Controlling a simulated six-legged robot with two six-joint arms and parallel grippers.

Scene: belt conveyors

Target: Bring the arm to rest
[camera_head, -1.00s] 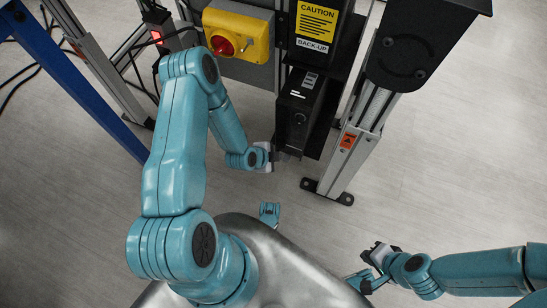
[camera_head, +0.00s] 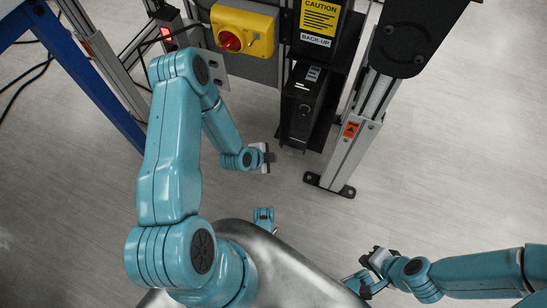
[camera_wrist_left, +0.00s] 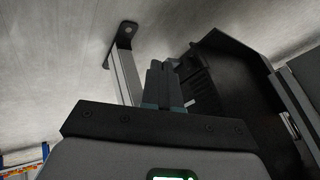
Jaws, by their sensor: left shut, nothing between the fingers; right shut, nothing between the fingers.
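My left arm (camera_head: 172,160) reaches up from the lower left and bends down at its elbow. My left gripper (camera_head: 272,157) is small in the head view, just left of the black box's lower end. In the left wrist view its dark fingers (camera_wrist_left: 161,84) are together with nothing between them. My right arm (camera_head: 480,272) comes in from the right edge. My right gripper (camera_head: 368,257) is over the floor beside my metal body, shut and empty. Its fingertips are small and hard to make out.
The black back-up box (camera_head: 303,105) hangs below the yellow caution sign (camera_head: 319,20). A yellow switch box with red knob (camera_head: 243,31) is left of it. A metal leg (camera_head: 350,150) with a foot bracket stands right. A blue beam (camera_head: 90,80) crosses upper left. Floor at right is clear.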

